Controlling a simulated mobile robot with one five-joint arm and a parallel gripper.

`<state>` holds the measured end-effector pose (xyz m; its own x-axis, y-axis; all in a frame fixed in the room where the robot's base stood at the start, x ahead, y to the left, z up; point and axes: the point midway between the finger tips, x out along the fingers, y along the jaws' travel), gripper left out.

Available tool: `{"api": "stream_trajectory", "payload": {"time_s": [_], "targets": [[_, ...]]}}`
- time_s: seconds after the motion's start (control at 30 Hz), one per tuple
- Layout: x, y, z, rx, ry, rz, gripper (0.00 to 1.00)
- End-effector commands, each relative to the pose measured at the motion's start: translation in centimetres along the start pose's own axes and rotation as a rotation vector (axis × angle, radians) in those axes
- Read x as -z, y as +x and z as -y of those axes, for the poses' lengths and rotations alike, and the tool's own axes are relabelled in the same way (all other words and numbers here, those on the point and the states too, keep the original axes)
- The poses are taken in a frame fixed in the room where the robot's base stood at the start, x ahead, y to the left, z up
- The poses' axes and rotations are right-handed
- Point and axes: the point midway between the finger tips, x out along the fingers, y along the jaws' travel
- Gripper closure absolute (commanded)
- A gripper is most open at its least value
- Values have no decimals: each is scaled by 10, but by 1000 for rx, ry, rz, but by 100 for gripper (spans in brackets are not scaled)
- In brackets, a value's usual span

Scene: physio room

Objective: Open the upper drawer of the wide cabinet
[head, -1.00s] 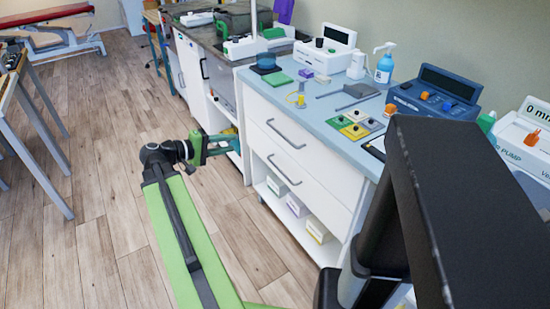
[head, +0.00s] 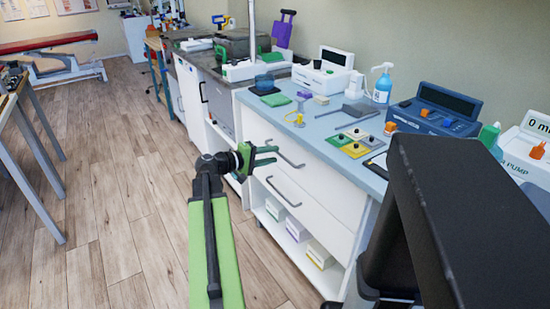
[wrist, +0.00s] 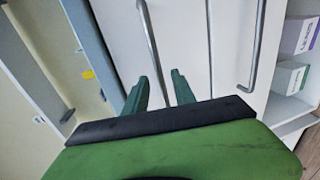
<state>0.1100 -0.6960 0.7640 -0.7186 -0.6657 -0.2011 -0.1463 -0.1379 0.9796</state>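The wide cabinet (head: 335,205) is white, with two closed drawers under a light blue top. The upper drawer (head: 322,178) has a grey bar handle (head: 290,158), which also shows in the wrist view (wrist: 150,40). The lower drawer (head: 310,212) has a similar handle (head: 283,193), at the right in the wrist view (wrist: 258,45). My gripper (head: 276,156) is open and empty at the left end of the upper handle in the head view. In the wrist view its green fingers (wrist: 160,78) lie on either side of that handle. I cannot tell whether they reach around it.
Boxes (head: 319,253) stand on the open shelf below the drawers. A table (head: 25,130) is at the left. The wooden floor (head: 125,200) between is clear.

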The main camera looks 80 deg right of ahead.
Motion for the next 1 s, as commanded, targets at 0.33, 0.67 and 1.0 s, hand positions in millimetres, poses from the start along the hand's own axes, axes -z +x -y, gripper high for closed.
{"api": "stream_trajectory", "payload": {"time_s": [0.33,0.67,1.0], "targets": [[0,21,0,0,0,0,68],[0,20,0,1,0,-1,95],[1,20,0,1,0,-2,100]]}}
